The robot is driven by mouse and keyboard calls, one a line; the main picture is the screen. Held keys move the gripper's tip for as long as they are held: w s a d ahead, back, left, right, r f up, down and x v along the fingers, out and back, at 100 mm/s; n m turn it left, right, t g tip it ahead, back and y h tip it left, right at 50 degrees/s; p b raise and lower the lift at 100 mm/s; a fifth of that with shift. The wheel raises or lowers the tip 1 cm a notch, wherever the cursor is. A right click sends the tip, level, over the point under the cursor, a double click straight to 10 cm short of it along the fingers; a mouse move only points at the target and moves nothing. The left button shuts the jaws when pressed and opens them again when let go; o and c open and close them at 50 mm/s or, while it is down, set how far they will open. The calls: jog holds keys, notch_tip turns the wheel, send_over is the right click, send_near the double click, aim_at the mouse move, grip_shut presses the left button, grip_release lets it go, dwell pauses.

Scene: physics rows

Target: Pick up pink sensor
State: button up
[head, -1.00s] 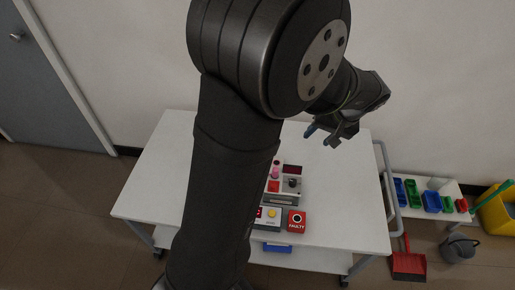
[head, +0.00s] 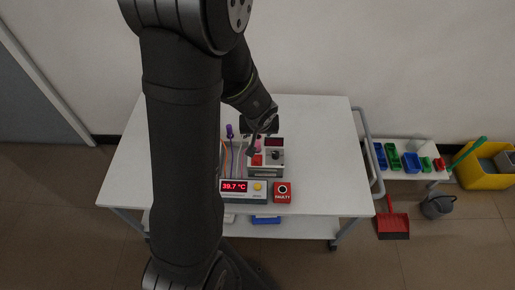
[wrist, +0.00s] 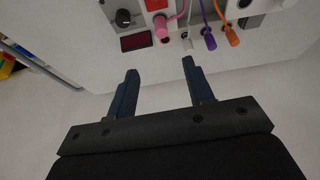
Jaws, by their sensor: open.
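The pink sensor (wrist: 162,31), with a pink cable, shows in the wrist view at the top, just beyond and between my fingertips. In the head view the pink sensor (head: 258,144) is a small spot by the grey device, partly hidden by my gripper. My gripper (wrist: 159,64) is open and empty, its two blue fingers pointing toward the sensors without touching the pink one. In the head view my gripper (head: 261,127) is over the back of the device; its fingertips are hard to make out.
White (wrist: 187,42), purple (wrist: 210,40) and orange (wrist: 232,38) sensors stand in a row beside the pink one. A grey device (head: 266,171) with a knob and red block, a 39.7 °C display unit (head: 237,187) and a red FAULTY box (head: 283,193) sit on the white table (head: 320,130).

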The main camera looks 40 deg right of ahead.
send_near(257, 143)
jog(key=x, duration=0.5)
jog(key=shift+s+d+f, duration=0.15)
jog(key=shift+d, duration=0.15)
jog(key=shift+x, duration=2.65)
jog(key=shift+a, duration=0.2)
grip_shut()
